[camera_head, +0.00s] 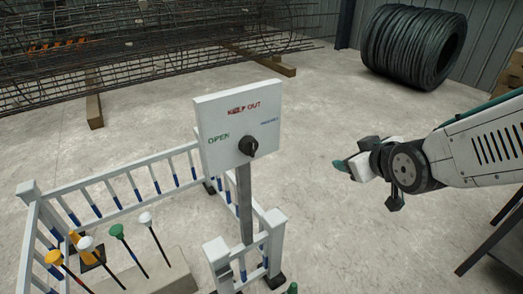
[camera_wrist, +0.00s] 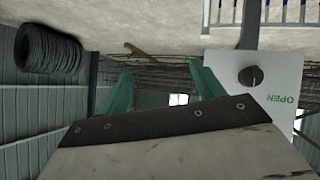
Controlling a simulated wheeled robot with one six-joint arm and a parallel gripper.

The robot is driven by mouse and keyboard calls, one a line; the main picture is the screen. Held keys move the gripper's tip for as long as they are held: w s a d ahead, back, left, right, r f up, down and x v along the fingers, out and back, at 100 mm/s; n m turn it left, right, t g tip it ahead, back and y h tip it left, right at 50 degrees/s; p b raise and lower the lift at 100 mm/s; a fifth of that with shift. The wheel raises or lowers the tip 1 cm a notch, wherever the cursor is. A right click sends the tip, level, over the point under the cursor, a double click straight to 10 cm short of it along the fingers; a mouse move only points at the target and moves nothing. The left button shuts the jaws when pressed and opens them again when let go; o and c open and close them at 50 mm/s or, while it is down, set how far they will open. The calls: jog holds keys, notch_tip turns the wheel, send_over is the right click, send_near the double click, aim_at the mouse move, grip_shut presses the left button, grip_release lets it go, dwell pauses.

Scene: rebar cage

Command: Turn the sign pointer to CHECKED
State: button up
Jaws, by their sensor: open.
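A white sign board (camera_head: 217,112) stands on a grey post, with red "KEEP OUT" lettering at the top, green "OPEN" at the left and small blue lettering, too small to read surely, at the right. A black pointer knob (camera_head: 248,146) sits low on its face; which label it points at is unclear. My gripper (camera_head: 345,167) is to the right of the sign, apart from it, with teal fingers. In the wrist view, my gripper (camera_wrist: 163,85) shows its fingers spread and empty, and the sign (camera_wrist: 285,75) with its knob (camera_wrist: 250,76) appears upside down at the right.
Several coloured-capped stakes (camera_head: 117,231) stand at the lower left. A rebar cage (camera_head: 150,45) lies behind, and a black wire coil (camera_head: 413,46) sits at the back right. The floor between sign and gripper is clear.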

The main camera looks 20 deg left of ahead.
jog(key=a+f+n+t+y, duration=0.1)
jog(key=a+f+n+y, duration=0.25)
jog(key=a, duration=0.65)
jog(key=n+t+y, duration=0.1)
jog(key=n+y, duration=0.2)
jog(key=y, duration=0.2)
send_near(254, 151)
jog(key=x, duration=0.2)
jog(key=shift+y, duration=0.25)
jog(key=x, duration=0.8)
jog(key=shift+d+f, duration=0.1)
jog(key=shift+f, duration=0.05)
jog(key=c, duration=1)
